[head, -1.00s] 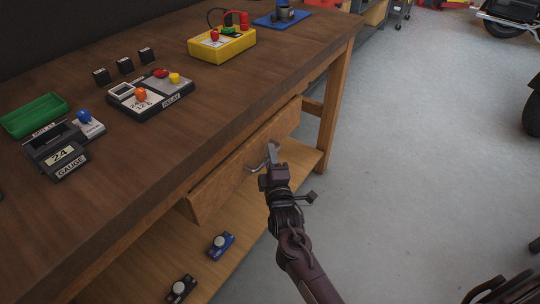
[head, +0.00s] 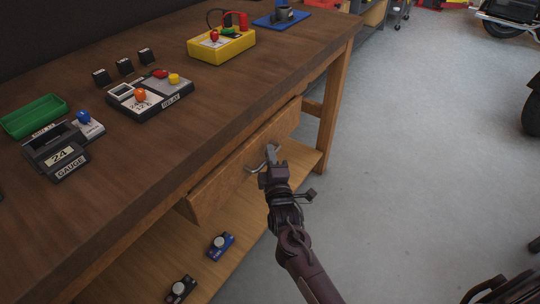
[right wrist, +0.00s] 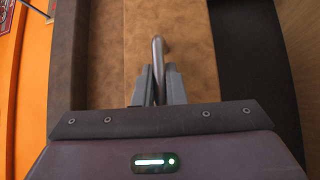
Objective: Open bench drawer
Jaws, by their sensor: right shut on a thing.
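The bench drawer (head: 212,192) is a wooden front under the dark brown bench top, standing a little out from the bench frame at its near end. Its curved metal handle (head: 256,169) is on the middle of the front, and also shows in the right wrist view (right wrist: 158,48). My right gripper (head: 270,156) is at the drawer front, shut on the handle. In the right wrist view its two grey fingers (right wrist: 158,85) close on the handle bar from both sides. My left gripper is not in view.
On the bench top (head: 130,195) stand a yellow box (head: 222,46), a relay unit (head: 150,95), a gauge box (head: 60,150) and a green tray (head: 35,116). A lower shelf (head: 215,270) holds small blue and black devices.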

